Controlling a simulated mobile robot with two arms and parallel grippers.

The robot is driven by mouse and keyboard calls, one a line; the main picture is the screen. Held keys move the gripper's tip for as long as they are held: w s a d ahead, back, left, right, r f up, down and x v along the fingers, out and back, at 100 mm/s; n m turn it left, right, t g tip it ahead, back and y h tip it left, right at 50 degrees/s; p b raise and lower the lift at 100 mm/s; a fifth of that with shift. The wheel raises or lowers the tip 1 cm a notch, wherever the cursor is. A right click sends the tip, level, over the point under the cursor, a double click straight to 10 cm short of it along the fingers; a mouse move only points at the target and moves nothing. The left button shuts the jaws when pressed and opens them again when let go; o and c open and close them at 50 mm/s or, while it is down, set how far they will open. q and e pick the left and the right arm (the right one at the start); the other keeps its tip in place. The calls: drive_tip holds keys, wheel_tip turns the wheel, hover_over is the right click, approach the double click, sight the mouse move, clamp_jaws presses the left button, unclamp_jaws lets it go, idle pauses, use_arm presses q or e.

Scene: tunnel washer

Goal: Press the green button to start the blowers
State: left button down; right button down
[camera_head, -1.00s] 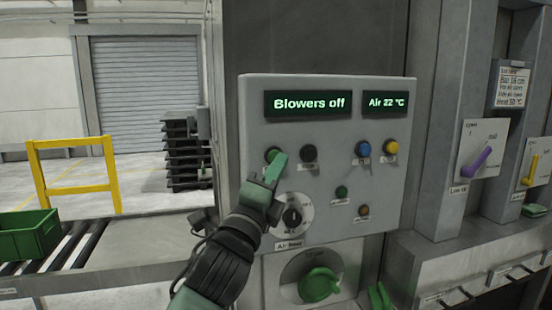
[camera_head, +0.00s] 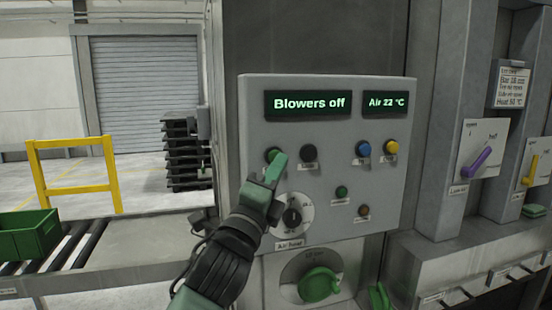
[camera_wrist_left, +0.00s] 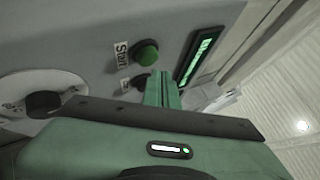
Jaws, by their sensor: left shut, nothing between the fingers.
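The grey control panel (camera_head: 328,180) faces me. Its display (camera_head: 308,103) reads "Blowers off". The round green button (camera_head: 272,153) is at the panel's upper left, partly covered by my left gripper (camera_head: 279,159) in the head view. In the left wrist view the green button (camera_wrist_left: 147,52) shows whole, with a "Start" label beside it. The shut, empty left fingertips (camera_wrist_left: 163,76) are close to the button; I cannot tell whether they touch it. A black button (camera_head: 309,153) is just right of the green one.
A second display (camera_head: 387,103) reads "Air 22 °C". Blue (camera_head: 363,149) and yellow (camera_head: 391,147) buttons sit at right. A smaller green button (camera_head: 341,192), a black dial (camera_head: 292,217) and a large green knob (camera_head: 318,284) are lower. A green crate (camera_head: 30,236) stands on rollers.

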use_arm(q)
drive_tip(key=shift+w, duration=0.15)
idle(0.4)
drive_tip(key=shift+w+a, duration=0.15)
drive_tip(key=shift+w, duration=0.1)
drive_tip(key=shift+w+a, duration=0.15)
drive_tip(key=shift+w, duration=0.3)
idle(0.8)
drive_tip(key=shift+s+p, duration=0.1)
drive_tip(key=shift+p, duration=0.2)
drive_tip(key=shift+s+d, duration=0.25)
drive_tip(key=shift+s, duration=0.5)
drive_tip(key=shift+s+d+p, duration=0.15)
drive_tip(key=shift+s+d, duration=0.1)
drive_tip(key=shift+s, duration=0.55)
drive_tip(key=shift+s+d+p, duration=0.1)
drive_tip(key=shift+s+d, duration=0.2)
drive_tip(key=shift+s, duration=0.45)
drive_tip(key=shift+s+d+p, duration=0.15)
drive_tip(key=shift+s+d, duration=0.1)
drive_tip(key=shift+s, duration=0.55)
